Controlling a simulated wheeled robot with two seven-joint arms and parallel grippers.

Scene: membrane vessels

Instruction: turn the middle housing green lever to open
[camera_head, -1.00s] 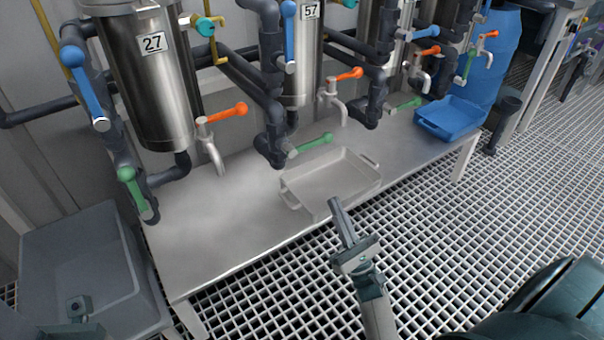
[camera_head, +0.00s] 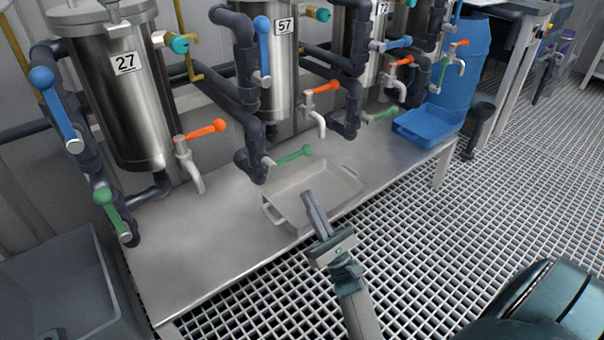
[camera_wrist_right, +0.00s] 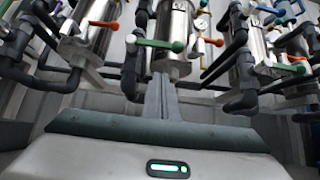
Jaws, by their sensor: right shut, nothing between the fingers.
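The housing numbered 57 (camera_head: 278,75) is a steel cylinder between housing 27 (camera_head: 125,95) and further housings to the right. Its green lever (camera_head: 294,155) sits low on dark pipework, roughly level, its handle pointing right. My right gripper (camera_head: 308,196) is shut and empty, its fingers pointing up over the front of the grey tray, apart from the lever. In the right wrist view a green lever (camera_wrist_right: 160,44) lies across the centre housing, just above the shut fingers (camera_wrist_right: 161,85). My left gripper is not clearly in view.
A grey tray (camera_head: 345,205) stands on the metal bench (camera_head: 190,265). An orange tap lever (camera_head: 322,87) is above the green lever. Another green lever (camera_head: 112,212) is at left, and one (camera_head: 382,114) at right. A blue tray (camera_head: 425,135) sits at the bench's right end.

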